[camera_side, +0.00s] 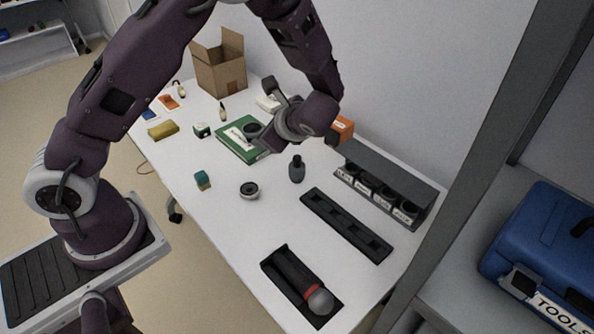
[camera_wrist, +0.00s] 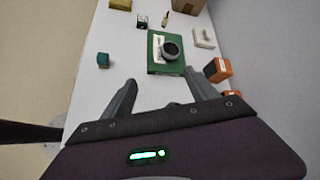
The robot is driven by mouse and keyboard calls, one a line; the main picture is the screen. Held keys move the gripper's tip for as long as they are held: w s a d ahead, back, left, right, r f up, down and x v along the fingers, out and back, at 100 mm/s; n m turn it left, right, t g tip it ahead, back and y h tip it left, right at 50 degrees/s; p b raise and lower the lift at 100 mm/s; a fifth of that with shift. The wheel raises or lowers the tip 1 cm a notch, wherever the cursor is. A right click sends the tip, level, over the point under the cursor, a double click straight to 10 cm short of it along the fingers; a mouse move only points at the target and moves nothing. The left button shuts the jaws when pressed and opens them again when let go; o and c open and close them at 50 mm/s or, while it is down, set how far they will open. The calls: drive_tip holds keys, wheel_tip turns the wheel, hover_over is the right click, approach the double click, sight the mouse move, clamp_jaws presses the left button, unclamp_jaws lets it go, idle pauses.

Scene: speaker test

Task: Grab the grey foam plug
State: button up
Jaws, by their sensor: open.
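My gripper (camera_side: 264,114) is open and empty above the far half of the white table. In the wrist view its two fingers (camera_wrist: 160,76) stand wide apart, with bare table and the near edge of a green book between and beyond them. No thing is clearly recognisable as the grey foam plug. A dark round piece with a paler rim (camera_wrist: 170,50) lies on the green book (camera_wrist: 158,68), beyond the fingertips; it also shows in the side view (camera_side: 254,129). A dark grey, narrow-topped upright piece (camera_side: 297,172) stands on the table nearer the side camera.
A round silver-and-black piece (camera_side: 249,190) and a teal block (camera_side: 202,180) lie mid-table. A black slotted tray (camera_side: 346,226), a labelled dark rack (camera_side: 400,187) and a microphone (camera_side: 318,300) in a black case occupy the near end. An orange box (camera_wrist: 218,69) stands right of the fingers.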

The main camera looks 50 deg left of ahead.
sight(295, 170)
drive_tip(key=w+f+m+t, duration=0.1)
drive_tip(key=w+f+m, duration=0.1)
drive_tip(key=f, duration=0.3)
drive_tip(key=w+d+f+m+t, duration=0.1)
drive_tip(key=w+f+m+t, duration=0.1)
drive_tip(key=f+m, duration=0.3)
drive_tip(key=w+f+m+t+y, duration=0.1)
drive_tip(key=w+f+m+t, duration=0.1)
drive_tip(key=f, duration=0.5)
drive_tip(key=shift+d+m, duration=0.35)
drive_tip(key=shift+m, duration=0.45)
drive_tip(key=x, duration=0.3)
drive_tip(key=w+x, duration=0.1)
drive_tip(key=x, duration=0.3)
drive_tip(key=shift+d+r, duration=0.15)
drive_tip(key=shift+r, duration=0.05)
drive_tip(key=c, duration=1.4)
drive_tip(key=shift+r, duration=0.1)
